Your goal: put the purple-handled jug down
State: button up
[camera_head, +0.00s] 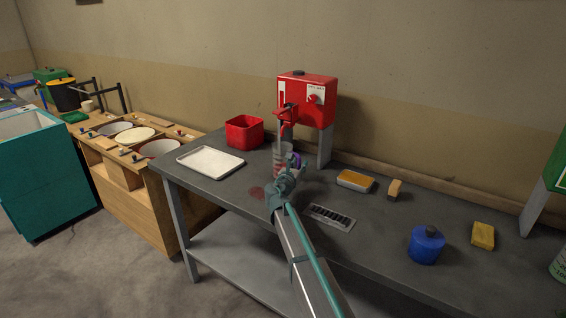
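The jug (280,158) is a pale, see-through vessel with reddish marks, below the front of the red dispenser. Its purple handle (297,160) shows on its right side. My gripper (293,167) is at the handle, and my wrist covers the lower part of the jug. The fingers are too small and overlapped to tell whether they are closed on the handle. I cannot tell whether the jug's base touches the table. The grey table (235,190) is beneath it.
The red dispenser (307,100) stands on grey legs behind the jug. Left are a red bin (244,132) and a white tray (210,160). Right are a drain grate (331,217), an orange-filled tray (355,181), sponges and a blue canister (426,246).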

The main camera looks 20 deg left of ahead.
grip_shut()
jog(key=shift+r, duration=0.25)
